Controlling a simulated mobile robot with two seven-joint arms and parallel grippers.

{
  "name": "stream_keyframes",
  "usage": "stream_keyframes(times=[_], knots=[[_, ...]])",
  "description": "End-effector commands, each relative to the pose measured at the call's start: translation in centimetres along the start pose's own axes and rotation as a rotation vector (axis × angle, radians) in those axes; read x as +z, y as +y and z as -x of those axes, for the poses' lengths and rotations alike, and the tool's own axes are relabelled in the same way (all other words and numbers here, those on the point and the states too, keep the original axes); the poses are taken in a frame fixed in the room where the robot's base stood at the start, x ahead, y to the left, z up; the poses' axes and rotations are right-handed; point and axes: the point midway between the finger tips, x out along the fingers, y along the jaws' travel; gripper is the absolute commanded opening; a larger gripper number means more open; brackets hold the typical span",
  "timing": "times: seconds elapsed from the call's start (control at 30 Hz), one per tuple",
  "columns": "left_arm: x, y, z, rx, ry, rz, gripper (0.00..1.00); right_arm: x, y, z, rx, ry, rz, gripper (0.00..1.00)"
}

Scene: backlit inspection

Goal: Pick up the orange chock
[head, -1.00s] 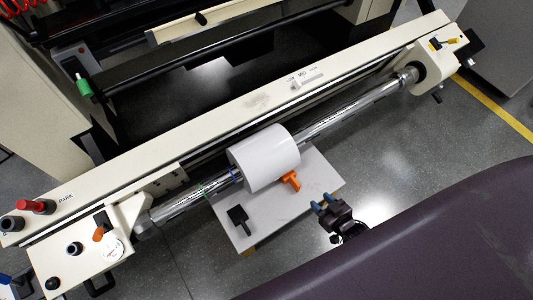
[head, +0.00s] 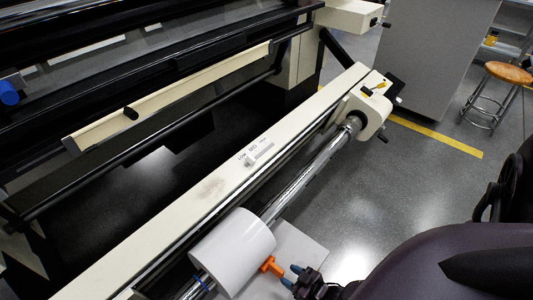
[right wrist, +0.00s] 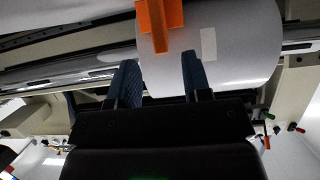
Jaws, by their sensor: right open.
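The orange chock (head: 271,265) lies against the right side of the white roll (head: 232,250), over the pale board (head: 301,246). My right gripper (head: 292,275) is open and empty, just right of the chock in the head view. In the right wrist view the chock (right wrist: 158,22) shows beyond the fingertips of my right gripper (right wrist: 159,66), in front of the roll (right wrist: 225,40). The chock lies between the line of the two blue fingers, apart from them. My left gripper is not in view.
A shiny shaft (head: 306,172) runs through the roll to a cream bearing block (head: 367,108). A long cream beam (head: 215,185) runs beside it. A wooden-topped stool (head: 508,73) stands far right.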

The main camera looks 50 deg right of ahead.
Motion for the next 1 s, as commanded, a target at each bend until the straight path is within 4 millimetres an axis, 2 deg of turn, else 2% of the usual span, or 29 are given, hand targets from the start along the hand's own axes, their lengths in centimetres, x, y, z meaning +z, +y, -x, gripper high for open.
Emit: stream_keyframes(times=[0.2, 0.4, 0.67, 0.77, 0.97, 1.0], knots=[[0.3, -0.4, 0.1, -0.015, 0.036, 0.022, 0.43, 0.8, -0.3, -2.6, -0.001, -0.006, -0.001, 0.45], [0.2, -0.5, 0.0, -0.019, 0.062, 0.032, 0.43, 0.5, -0.2, -4.5, 0.0, -0.004, 0.001, 0.45], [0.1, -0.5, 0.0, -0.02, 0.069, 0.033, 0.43, 0.2, -0.2, -4.8, 0.001, -0.001, 0.001, 0.45], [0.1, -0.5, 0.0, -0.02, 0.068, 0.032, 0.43, 0.2, -0.2, -4.8, 0.001, -0.001, 0.001, 0.32], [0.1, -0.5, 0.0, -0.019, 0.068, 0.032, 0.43, 0.2, -0.2, -4.8, 0.001, -0.001, 0.001, 0.02], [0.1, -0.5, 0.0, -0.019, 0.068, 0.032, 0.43, 0.3, -0.2, -4.7, 0.001, -0.001, 0.001, 0.0]])
